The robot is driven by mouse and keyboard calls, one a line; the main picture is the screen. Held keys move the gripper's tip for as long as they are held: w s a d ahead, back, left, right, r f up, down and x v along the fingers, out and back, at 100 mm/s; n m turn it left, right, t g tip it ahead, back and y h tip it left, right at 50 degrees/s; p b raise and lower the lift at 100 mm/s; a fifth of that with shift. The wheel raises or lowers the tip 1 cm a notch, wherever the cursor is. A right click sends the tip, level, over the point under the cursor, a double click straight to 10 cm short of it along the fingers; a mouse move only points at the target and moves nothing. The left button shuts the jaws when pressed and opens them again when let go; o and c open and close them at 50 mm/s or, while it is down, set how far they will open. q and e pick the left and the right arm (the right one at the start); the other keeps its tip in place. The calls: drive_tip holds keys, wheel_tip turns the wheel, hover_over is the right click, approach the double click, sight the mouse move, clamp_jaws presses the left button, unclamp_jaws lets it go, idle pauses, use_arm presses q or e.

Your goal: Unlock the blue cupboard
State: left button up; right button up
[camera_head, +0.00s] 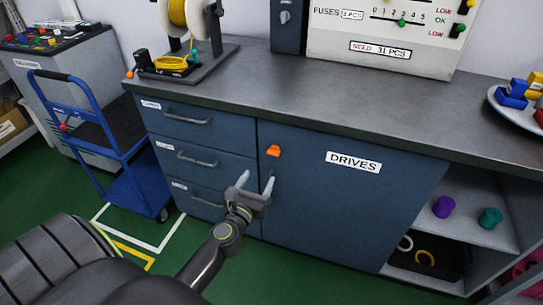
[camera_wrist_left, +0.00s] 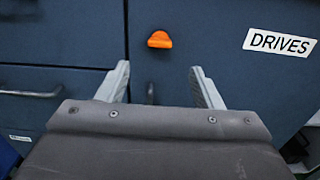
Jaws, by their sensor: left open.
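The blue cupboard (camera_head: 330,200) has a door labelled DRIVES under the grey counter. An orange latch knob (camera_head: 273,151) sits at the door's upper left; it also shows in the left wrist view (camera_wrist_left: 159,40), ahead of and between the fingers. A dark vertical door handle shows partly in the left wrist view (camera_wrist_left: 149,93), below the knob. My left gripper (camera_head: 257,181) is open and empty in front of the door's left edge, below the knob in the head view, and appears apart from it. My right gripper is not in view.
Three drawers with bar handles (camera_head: 197,160) are left of the door. A blue cart (camera_head: 117,142) stands further left. Open shelves (camera_head: 460,226) hold coloured objects at right. A spool stand (camera_head: 190,62) and a fuse panel (camera_head: 385,40) stand on the counter.

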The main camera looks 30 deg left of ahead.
sight(272, 154)
use_arm(q)
drive_tip(key=x, duration=0.9)
drive_tip(key=shift+w+f+b, duration=0.1)
drive_tip(key=shift+w+b, duration=0.15)
drive_tip(key=shift+b, duration=0.05)
drive_tip(key=shift+x, duration=0.75)
drive_tip(key=c, duration=1)
